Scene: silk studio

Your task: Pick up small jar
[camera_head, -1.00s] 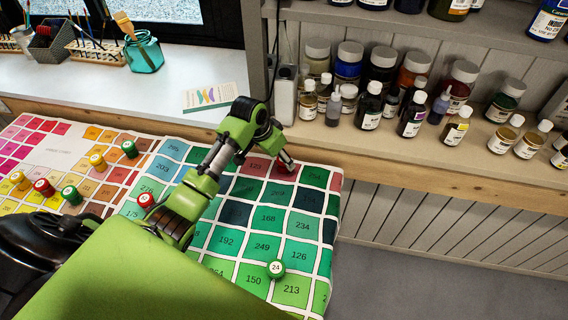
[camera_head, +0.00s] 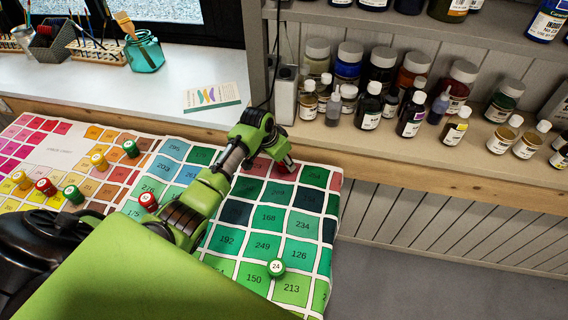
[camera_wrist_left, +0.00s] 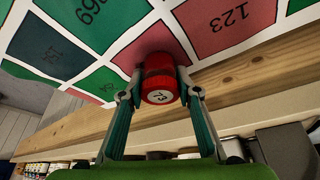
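A small red jar (camera_wrist_left: 160,80) with a numbered round white label on its end stands on the colour chart, in the left wrist view. My left gripper (camera_wrist_left: 160,88) is around it, one finger on each side. The fingers look spread, with narrow gaps beside the jar; contact is not clear. In the head view my left gripper (camera_head: 284,164) is low over the chart's far edge, and the arm mostly hides this jar. My right gripper is not in view.
A wooden ledge (camera_head: 400,182) and shelf of paint bottles (camera_head: 367,107) lie beyond. A card (camera_head: 212,97) lies on the sill.

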